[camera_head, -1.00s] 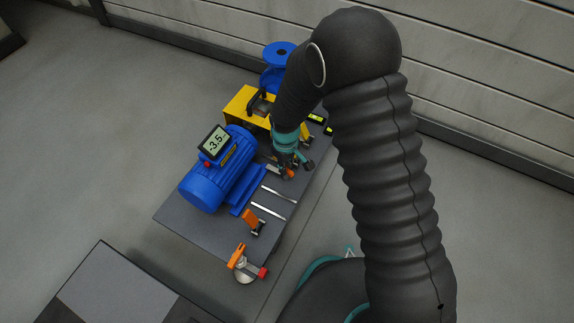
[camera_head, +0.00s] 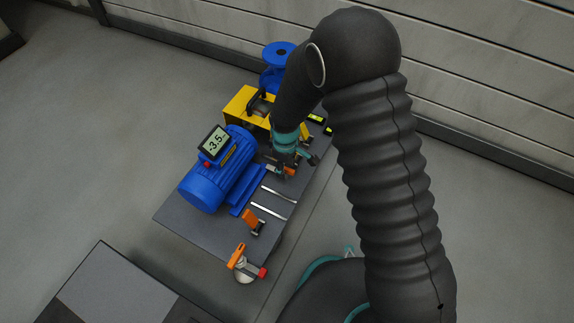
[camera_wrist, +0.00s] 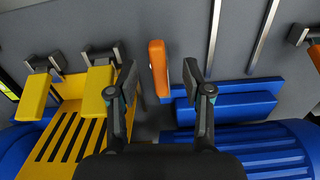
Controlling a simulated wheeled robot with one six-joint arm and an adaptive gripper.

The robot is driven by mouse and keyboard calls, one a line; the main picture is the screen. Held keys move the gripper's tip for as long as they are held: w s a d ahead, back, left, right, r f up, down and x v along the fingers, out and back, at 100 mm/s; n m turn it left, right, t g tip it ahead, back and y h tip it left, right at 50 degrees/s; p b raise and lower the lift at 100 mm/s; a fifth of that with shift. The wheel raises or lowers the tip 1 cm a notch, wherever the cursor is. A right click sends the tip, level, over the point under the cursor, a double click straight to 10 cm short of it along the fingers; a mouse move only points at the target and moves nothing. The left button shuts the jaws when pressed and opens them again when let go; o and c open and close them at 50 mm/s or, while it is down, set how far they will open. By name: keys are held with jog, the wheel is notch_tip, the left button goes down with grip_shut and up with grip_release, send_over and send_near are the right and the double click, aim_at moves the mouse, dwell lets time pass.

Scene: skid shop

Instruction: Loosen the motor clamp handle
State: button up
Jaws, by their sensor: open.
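The blue motor (camera_head: 207,187) sits on the dark skid plate; its blue foot also shows in the wrist view (camera_wrist: 240,103). An orange clamp handle (camera_wrist: 158,68) stands by the motor's foot, partly hidden by my gripper in the head view (camera_head: 291,171).
A yellow guard (camera_head: 238,104) with yellow-handled clamps (camera_wrist: 97,88) is left of my gripper in the wrist view. A blue pump (camera_head: 279,52) stands behind it. A display (camera_head: 215,142) on the motor reads -3.5. An orange-and-red device (camera_head: 238,256) sits at the plate's near corner.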

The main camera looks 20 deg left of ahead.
aim_at(286, 168)
jog(key=shift+r+p, duration=2.1)
jog(key=shift+r, duration=1.45)
jog(key=shift+d+m, duration=0.1)
jog(key=shift+m, duration=0.2)
jog(key=s+d+r+m+t+p, duration=0.2)
jog(key=s+d+r+m, duration=0.2)
jog(key=d+r, duration=0.8)
jog(key=s+d+r+m+t+p, duration=0.1)
jog(key=s+d+r+m, duration=0.4)
jog(key=d+r, duration=0.7)
jog(key=s+d+r+m+t+p, duration=0.2)
jog(key=s+d+r+m, duration=0.3)
jog(key=d+r, duration=0.7)
notch_tip(286, 168, up, 5)
jog(key=shift+d+r+m+t+p, duration=0.15)
jog(key=shift+m+t+p, duration=0.15)
jog(key=shift+m+p, duration=0.4)
jog(key=shift+d, duration=0.15)
jog(key=shift+c, duration=0.2)
